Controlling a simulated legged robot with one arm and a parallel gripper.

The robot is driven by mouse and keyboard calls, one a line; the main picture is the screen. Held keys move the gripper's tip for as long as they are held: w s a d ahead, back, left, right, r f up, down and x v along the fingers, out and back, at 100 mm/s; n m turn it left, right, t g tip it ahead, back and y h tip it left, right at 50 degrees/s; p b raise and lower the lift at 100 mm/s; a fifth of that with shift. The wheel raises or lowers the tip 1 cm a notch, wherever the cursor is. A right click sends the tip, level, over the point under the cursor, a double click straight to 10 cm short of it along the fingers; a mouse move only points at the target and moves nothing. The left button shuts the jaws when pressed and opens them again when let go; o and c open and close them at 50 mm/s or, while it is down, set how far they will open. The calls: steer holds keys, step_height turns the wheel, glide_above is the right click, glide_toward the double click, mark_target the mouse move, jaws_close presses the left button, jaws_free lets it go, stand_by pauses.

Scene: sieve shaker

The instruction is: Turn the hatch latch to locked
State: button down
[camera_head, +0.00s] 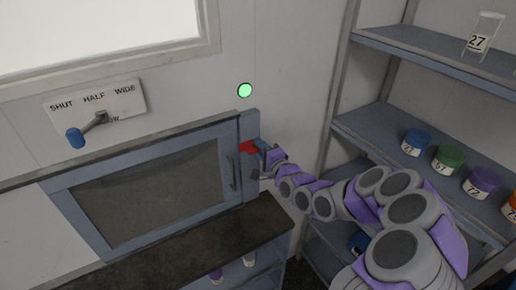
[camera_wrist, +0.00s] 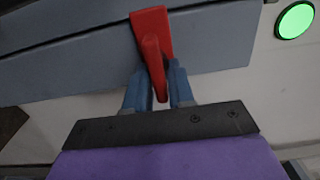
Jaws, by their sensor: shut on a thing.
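The hatch (camera_head: 150,190) is a blue-grey framed door with a dark pane, and it looks closed in the head view. A red latch (camera_head: 248,147) sits at the upper right of its frame. In the wrist view the red latch (camera_wrist: 152,45) has a handle that reaches down between my fingers. My gripper (camera_head: 268,158) is at the latch. In the wrist view my gripper (camera_wrist: 158,92) has its two blue fingers shut on the handle, one on each side. The fingers hide part of the latch in the head view.
A green round light (camera_head: 245,90) glows on the wall above the latch. A blue-knobbed lever (camera_head: 76,137) sits under a SHUT HALF WIDE sign (camera_head: 95,103). Shelves with several coloured jars (camera_head: 448,157) stand to the right. A dark counter (camera_head: 215,240) lies below the hatch.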

steer(key=shift+d+f, duration=0.15)
steer(key=c, duration=1.4)
jaws_free()
steer(key=shift+o, duration=1.2)
steer(key=shift+w+d+f, duration=0.1)
steer(key=shift+w+d, duration=0.05)
steer(key=shift+w, duration=0.05)
steer(key=shift+s+d, duration=0.1)
steer(key=shift+s+d+b, duration=0.1)
steer(key=shift+s+b, duration=0.2)
steer(key=shift+s, duration=0.1)
steer(key=b+v, duration=1.5)
steer(key=v, duration=0.1)
steer(key=shift+d, duration=0.35)
